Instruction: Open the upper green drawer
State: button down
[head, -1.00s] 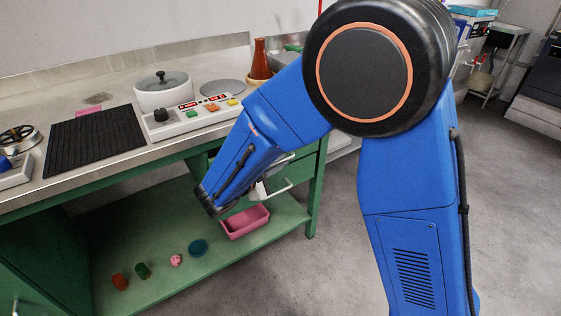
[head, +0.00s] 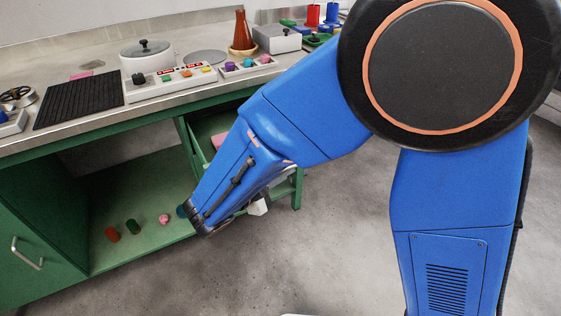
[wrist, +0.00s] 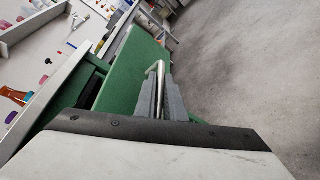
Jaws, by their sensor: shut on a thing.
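The upper green drawer (head: 208,127) stands pulled out from under the counter, its interior partly visible from above in the head view. My arm covers its front there. In the wrist view its green front panel (wrist: 132,72) runs diagonally, with a metal bar handle (wrist: 158,72) on it. My gripper (wrist: 160,92) is shut on this handle, with the grey fingers on either side of the bar. In the head view the fingers are mostly hidden behind my blue wrist.
A pink item (head: 218,140) shows at the drawer, partly hidden. The counter holds a white pot (head: 146,60), a control panel (head: 170,82) and a brown flask (head: 241,32). Small coloured items lie on the lower shelf (head: 150,212). Grey floor (head: 270,275) is clear in front.

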jog(key=shift+s+d, duration=0.6)
jog(key=shift+s, duration=0.35)
jog(key=c, duration=1.8)
grip_release()
jog(key=shift+c, duration=0.2)
jog(key=v, duration=1.7)
jog(key=shift+s, duration=0.2)
jog(key=shift+a, duration=0.1)
